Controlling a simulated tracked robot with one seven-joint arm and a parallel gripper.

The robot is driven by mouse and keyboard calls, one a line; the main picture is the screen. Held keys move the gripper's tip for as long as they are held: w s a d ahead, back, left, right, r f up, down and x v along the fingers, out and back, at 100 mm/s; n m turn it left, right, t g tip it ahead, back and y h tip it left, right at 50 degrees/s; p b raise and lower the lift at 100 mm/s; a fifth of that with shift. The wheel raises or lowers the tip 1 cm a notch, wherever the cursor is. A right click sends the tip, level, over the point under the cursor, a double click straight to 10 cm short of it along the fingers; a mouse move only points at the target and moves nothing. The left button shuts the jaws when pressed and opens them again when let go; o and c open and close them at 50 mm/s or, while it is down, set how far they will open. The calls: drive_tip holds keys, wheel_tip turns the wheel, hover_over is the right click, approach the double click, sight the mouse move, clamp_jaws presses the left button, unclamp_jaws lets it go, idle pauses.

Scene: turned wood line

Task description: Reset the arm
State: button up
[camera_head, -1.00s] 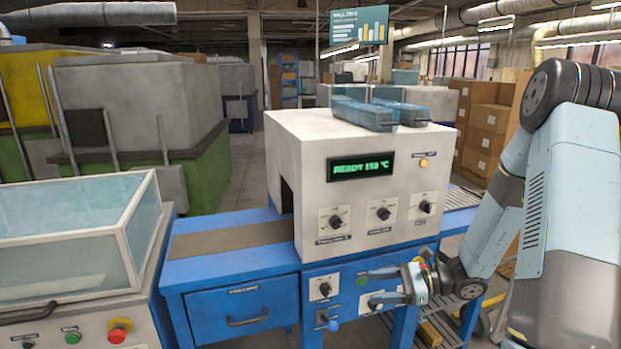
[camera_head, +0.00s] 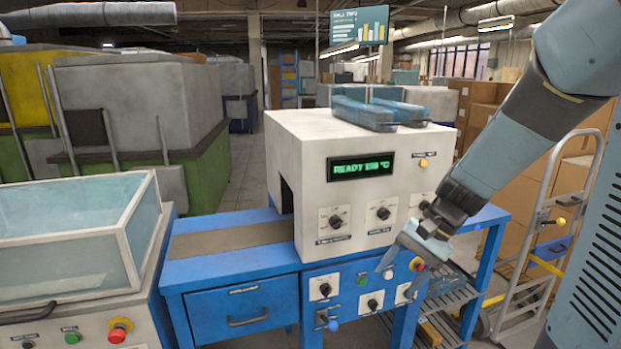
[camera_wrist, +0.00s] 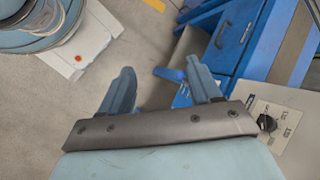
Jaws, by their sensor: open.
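My gripper (camera_head: 398,268) is in front of the right part of the machine, beside the lower control panel, in the head view. Its two fingers stand apart with nothing between them. In the wrist view my gripper (camera_wrist: 165,90) also shows open and empty, above the floor and near the blue bench. The white machine (camera_head: 365,215) with a green "READY" display stands on the blue bench (camera_head: 225,265). My gripper hides part of the knobs at the machine's right side and of the panel below.
Two blue translucent cases (camera_head: 362,112) lie on top of the machine. A glass-sided box (camera_head: 75,235) with buttons stands at the left. A hand truck (camera_head: 560,230) and cardboard boxes (camera_head: 480,105) stand at the right. Bare floor (camera_wrist: 60,130) shows in the wrist view.

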drive_tip(key=s+d+r+n+t+h, duration=0.3)
drive_tip(key=s+r, duration=0.1)
drive_tip(key=r, duration=0.2)
drive_tip(key=s+d+r+n+t+h, duration=0.3)
drive_tip(key=s+r, duration=0.1)
drive_tip(key=r, duration=0.3)
drive_tip(key=shift+s+r+t, duration=0.15)
drive_tip(key=shift+s+t, duration=0.2)
drive_tip(key=shift+t, duration=0.05)
idle(0.4)
